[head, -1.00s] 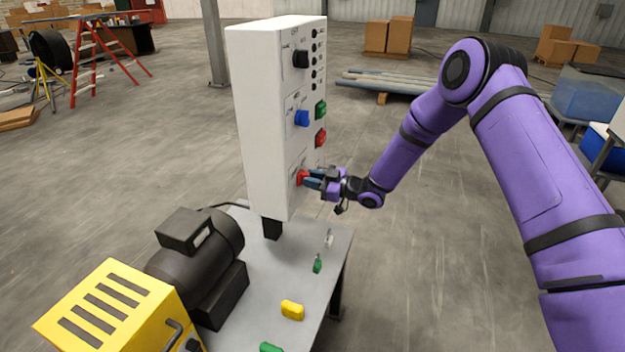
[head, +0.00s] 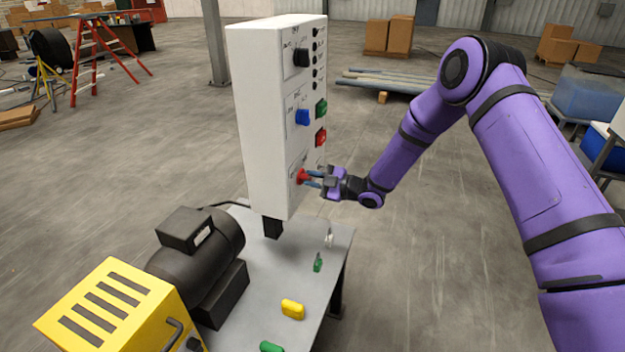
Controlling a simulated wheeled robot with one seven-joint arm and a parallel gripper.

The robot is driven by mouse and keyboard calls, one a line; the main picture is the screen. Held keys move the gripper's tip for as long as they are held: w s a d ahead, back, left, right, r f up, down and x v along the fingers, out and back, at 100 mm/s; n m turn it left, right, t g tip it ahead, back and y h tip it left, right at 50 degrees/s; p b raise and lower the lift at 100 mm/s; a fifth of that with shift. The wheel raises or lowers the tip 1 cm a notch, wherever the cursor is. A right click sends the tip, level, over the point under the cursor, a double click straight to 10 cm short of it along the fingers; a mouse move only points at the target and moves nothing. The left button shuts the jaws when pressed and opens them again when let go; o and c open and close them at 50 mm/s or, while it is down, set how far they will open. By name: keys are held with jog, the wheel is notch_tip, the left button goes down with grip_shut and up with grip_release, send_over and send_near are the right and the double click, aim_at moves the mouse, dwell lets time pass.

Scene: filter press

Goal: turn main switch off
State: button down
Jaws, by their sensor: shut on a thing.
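The white control box (head: 262,125) stands upright on a post at the back of the grey table. Its panel faces right. The red main switch (head: 302,177) is low on that panel.
Open floor lies right of the table. Pipes (head: 400,84) and cartons (head: 388,36) are far behind.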

dwell(0.3)
jog(key=c, duration=1)
grip_release()
jog(key=shift+c, duration=0.2)
jog(key=shift+d, duration=0.1)
jog(key=v, duration=1)
jog(key=shift+s+d, duration=0.2)
jog(key=shift+d, duration=0.15)
